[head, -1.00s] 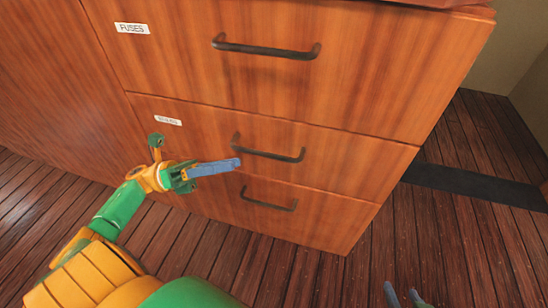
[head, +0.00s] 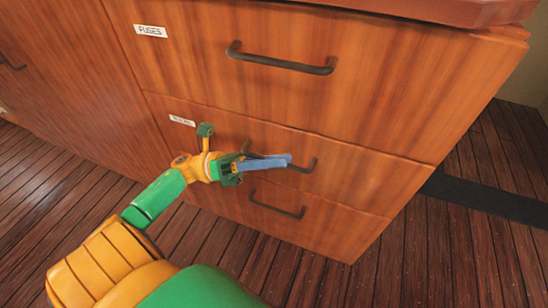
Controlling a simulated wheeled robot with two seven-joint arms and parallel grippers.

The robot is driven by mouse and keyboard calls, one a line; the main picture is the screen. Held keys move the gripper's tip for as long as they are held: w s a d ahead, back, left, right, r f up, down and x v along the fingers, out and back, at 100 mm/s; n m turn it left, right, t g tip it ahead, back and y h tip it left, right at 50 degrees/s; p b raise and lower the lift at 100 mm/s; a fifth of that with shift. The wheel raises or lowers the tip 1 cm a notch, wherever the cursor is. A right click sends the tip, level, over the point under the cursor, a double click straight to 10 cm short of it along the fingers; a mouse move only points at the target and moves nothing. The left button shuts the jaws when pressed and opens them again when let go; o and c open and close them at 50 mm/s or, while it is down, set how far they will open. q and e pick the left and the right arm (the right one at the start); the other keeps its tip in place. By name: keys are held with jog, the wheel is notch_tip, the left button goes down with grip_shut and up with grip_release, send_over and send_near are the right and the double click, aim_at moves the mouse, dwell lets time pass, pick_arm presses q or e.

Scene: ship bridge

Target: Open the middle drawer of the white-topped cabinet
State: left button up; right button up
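The wooden cabinet has three stacked drawers in view. The top drawer (head: 320,95) has a dark bar handle (head: 282,63) and a label reading "FUSES". The middle drawer (head: 370,170) looks closed; its dark handle (head: 312,164) is partly hidden behind my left gripper. The bottom drawer (head: 330,225) has a handle (head: 277,206) and looks closed. My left gripper (head: 288,161) is in front of the middle handle, with its blue fingers overlapping it in the picture. I cannot tell whether they touch the handle or how far apart they are. My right gripper is out of view.
A label (head: 182,120) marks the middle drawer. The cabinet's reddish top edge (head: 440,10) overhangs at upper right. Another cabinet front with a handle (head: 12,62) is at the left. The plank floor (head: 470,250) is clear, with a dark strip (head: 490,200) at right.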

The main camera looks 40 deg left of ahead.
pick_arm(q)
grip_shut()
dwell(1.3)
